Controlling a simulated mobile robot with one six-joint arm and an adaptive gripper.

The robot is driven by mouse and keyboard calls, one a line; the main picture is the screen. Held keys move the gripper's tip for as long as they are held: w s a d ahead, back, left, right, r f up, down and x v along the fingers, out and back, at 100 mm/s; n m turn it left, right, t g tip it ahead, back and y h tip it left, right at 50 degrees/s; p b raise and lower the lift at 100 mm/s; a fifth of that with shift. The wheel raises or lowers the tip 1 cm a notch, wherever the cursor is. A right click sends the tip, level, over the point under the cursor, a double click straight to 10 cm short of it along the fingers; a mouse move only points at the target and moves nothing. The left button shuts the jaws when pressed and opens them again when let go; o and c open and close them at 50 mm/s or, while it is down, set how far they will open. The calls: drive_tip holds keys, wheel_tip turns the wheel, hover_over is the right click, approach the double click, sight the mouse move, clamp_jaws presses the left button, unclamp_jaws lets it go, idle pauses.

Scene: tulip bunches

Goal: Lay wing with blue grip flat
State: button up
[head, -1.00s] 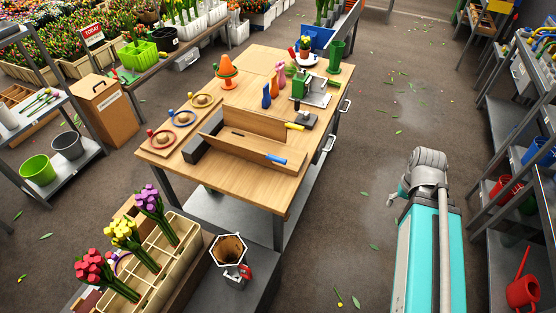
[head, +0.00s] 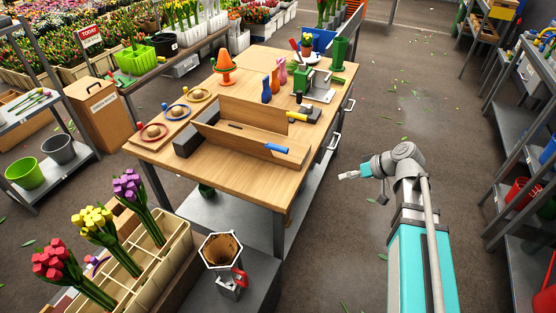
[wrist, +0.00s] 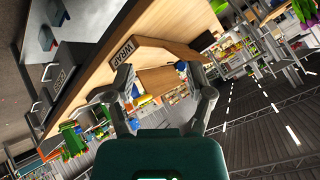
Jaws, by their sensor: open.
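A wooden folding board lies on the workbench, with a dark grey block at its left end. Its near wing (head: 240,142) carries a blue grip (head: 276,147) at its right end and looks tilted up, not flat. The far wing (head: 250,116) stands raised and has a yellow grip (head: 297,117). My gripper (head: 348,176) is off the right side of the bench, apart from the board. In the wrist view my gripper (wrist: 160,80) is open and empty, with a blue piece (wrist: 180,66), seemingly the grip, beyond the right finger.
The wooden workbench (head: 220,188) has clear top in front of the board. Bottles, a green press (head: 314,82) and an orange cone (head: 225,67) stand behind. A flower crate (head: 180,245) is at the near left. Shelving (head: 515,205) stands on the right.

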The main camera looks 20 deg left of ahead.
sight(268, 145)
drive_tip(key=w+a+f+n+y+b, duration=0.3)
drive_tip(key=w+a+n+y+b, duration=0.3)
drive_tip(key=a+b, duration=0.5)
drive_tip(key=w+y+b, duration=0.1)
drive_tip(key=y+b, duration=0.1)
drive_tip(key=b, duration=0.1)
drive_tip(key=shift+a+f+n+y+b, duration=0.15)
drive_tip(key=shift+a+n+y+b, duration=0.15)
drive_tip(key=a, duration=0.9)
drive_tip(key=w+a, duration=0.1)
drive_tip(key=a, duration=0.3)
drive_tip(key=shift+a, duration=0.35)
clamp_jaws()
